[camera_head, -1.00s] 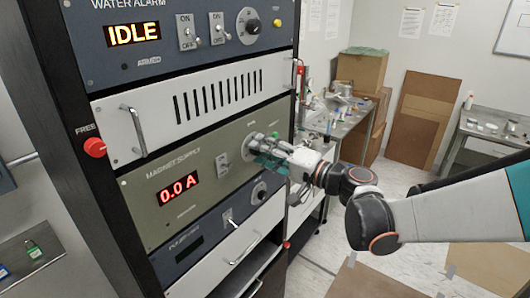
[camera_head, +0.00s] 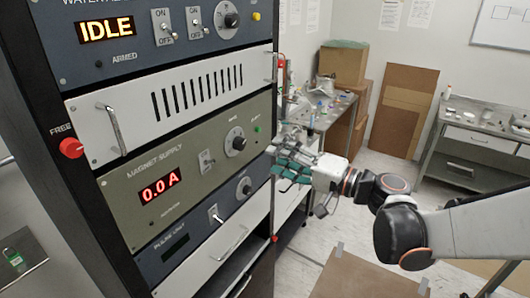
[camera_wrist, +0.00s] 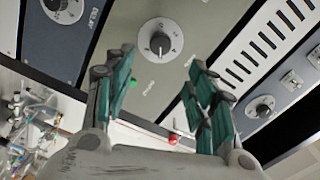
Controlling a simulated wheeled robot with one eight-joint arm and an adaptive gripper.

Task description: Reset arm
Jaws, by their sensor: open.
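My gripper (camera_head: 288,170) is at the end of my arm, just right of the instrument rack in the head view. In the wrist view its two green-padded fingers (camera_wrist: 163,100) are spread apart with nothing between them. The magnet supply panel (camera_head: 135,213) reads 0.0 A and has a black knob (camera_head: 239,143) and a toggle switch. The knob, with its white dial, also shows in the wrist view (camera_wrist: 159,40), beyond the fingertips and apart from them.
The water alarm panel (camera_head: 123,59) reads IDLE. A red FREE knob (camera_head: 71,148) is on the rack's left. A cluttered bench, stacked boxes (camera_head: 343,64) and a side table (camera_head: 478,138) stand behind. Cardboard (camera_head: 360,280) lies on the floor below my arm.

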